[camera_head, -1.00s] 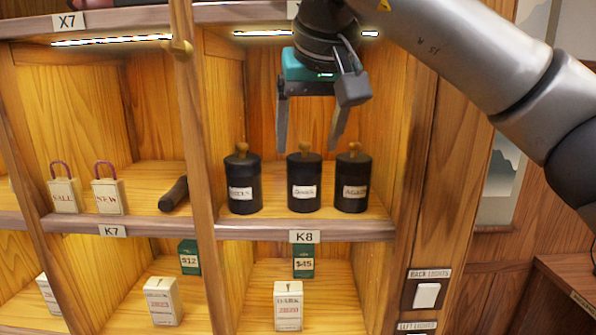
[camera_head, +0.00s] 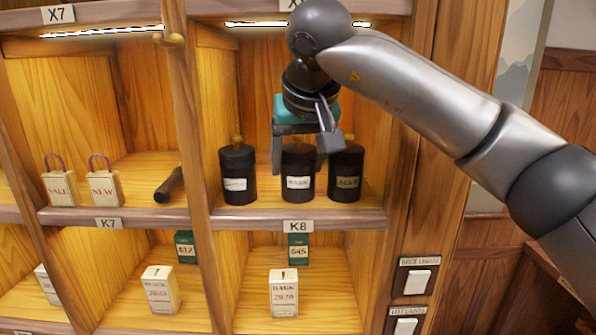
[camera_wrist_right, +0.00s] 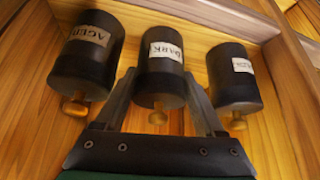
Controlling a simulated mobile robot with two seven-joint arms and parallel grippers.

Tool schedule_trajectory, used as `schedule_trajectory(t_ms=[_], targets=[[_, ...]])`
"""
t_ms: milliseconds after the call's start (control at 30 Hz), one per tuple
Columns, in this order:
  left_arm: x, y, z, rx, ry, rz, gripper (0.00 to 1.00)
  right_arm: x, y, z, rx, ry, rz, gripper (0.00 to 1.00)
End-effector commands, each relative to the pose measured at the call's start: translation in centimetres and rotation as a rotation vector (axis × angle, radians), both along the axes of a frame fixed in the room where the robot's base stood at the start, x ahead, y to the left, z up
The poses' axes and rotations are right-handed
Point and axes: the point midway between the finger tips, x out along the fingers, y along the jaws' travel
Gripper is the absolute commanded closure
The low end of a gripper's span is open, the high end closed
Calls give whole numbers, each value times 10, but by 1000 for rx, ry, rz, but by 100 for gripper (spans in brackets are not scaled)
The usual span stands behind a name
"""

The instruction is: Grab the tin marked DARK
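Three black lidded tins with round wooden knobs stand in a row in cubby K8. The middle tin (camera_head: 298,184) reads DARK in the right wrist view (camera_wrist_right: 162,82), where the tins appear upside down. My right gripper (camera_head: 298,166) is lowered over the DARK tin from above. Its open fingers are on either side of the tin, with small gaps showing in the wrist view (camera_wrist_right: 160,78). Part of the tin's top is hidden in the head view. My left gripper is not in view.
The AGED tin (camera_head: 346,172) stands close right of the middle one, and another black tin (camera_head: 237,175) with a blurred label stands left. Wooden dividers (camera_head: 188,150) bound the cubby. The lower cubby holds a pale box (camera_head: 283,294) also marked DARK.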

Motion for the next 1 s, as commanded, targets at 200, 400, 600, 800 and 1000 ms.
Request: schedule_trajectory(t_ms=[200, 400, 600, 800, 1000], targets=[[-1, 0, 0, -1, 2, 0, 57, 0, 0, 0, 0, 0, 0, 55], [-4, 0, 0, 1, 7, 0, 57, 0, 0, 0, 0, 0, 0, 78], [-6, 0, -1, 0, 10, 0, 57, 0, 0, 1, 1, -1, -1, 91], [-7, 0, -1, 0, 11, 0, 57, 0, 0, 2, 1, -1, -1, 91], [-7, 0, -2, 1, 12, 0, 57, 0, 0, 12, 0, -3, -1, 91]])
